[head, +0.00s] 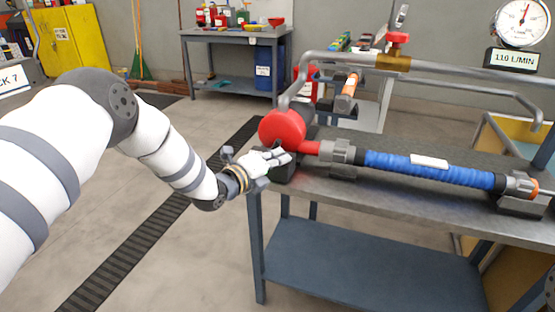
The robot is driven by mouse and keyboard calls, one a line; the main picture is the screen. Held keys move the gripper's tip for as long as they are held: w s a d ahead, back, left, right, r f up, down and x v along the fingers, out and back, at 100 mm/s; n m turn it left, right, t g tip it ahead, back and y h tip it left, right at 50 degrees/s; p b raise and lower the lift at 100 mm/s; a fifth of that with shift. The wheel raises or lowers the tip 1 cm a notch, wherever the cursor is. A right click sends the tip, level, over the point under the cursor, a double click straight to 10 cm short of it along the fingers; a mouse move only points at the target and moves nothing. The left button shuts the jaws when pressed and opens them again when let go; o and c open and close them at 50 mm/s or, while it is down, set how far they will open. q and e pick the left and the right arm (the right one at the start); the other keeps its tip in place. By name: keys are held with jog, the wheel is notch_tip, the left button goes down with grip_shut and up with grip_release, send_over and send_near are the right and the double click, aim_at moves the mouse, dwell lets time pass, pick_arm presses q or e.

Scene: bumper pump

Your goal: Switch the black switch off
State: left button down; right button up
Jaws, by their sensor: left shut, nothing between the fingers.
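My left gripper (282,159) is shut and empty at the left end of the workbench, just below the red round pump housing (283,129). A black block (284,174) sits on the bench corner right under and behind the fingers; it may be the black switch or its box. The gripper covers part of it, so I cannot tell the switch position or whether the fingers touch it. My right gripper is not in view.
A blue ribbed hose (430,169) runs right along the workbench (385,196) from a grey clamp (342,152). A metal pipe (460,68) with a red valve handle (397,38) passes above. A gauge (522,22) reads over a "110 L/MIN" sign (514,60). Floor on the left is clear.

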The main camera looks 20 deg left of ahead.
pick_arm(q)
jog(key=shift+a+r+n+t+h, duration=0.15)
jog(key=shift+a+r+n+t, duration=0.05)
jog(key=shift+n, duration=0.4)
jog(key=shift+a+r+n+t+h, duration=0.15)
jog(key=shift+a+r+n+t, duration=0.05)
jog(key=shift+n, duration=0.4)
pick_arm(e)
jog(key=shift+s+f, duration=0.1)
pick_arm(q)
jog(key=shift+a+r+n, duration=0.1)
jog(key=shift+a+n, duration=0.1)
jog(key=shift+n, duration=0.2)
jog(key=shift+a+r+n+t+b, duration=0.15)
jog(key=shift+a+n+t, duration=0.2)
jog(key=shift+n, duration=0.6)
jog(key=shift+a+r+n+t+b, duration=0.15)
jog(key=shift+a+n+t, duration=0.25)
jog(key=shift+n, duration=0.5)
jog(key=shift+a+r+n+t+b, duration=0.15)
jog(key=shift+a+n+t, duration=0.2)
jog(key=shift+n, duration=0.6)
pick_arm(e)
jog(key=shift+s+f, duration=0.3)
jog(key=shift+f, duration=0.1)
pick_arm(q)
jog(key=shift+f+h, duration=0.1)
jog(key=shift+h, duration=0.3)
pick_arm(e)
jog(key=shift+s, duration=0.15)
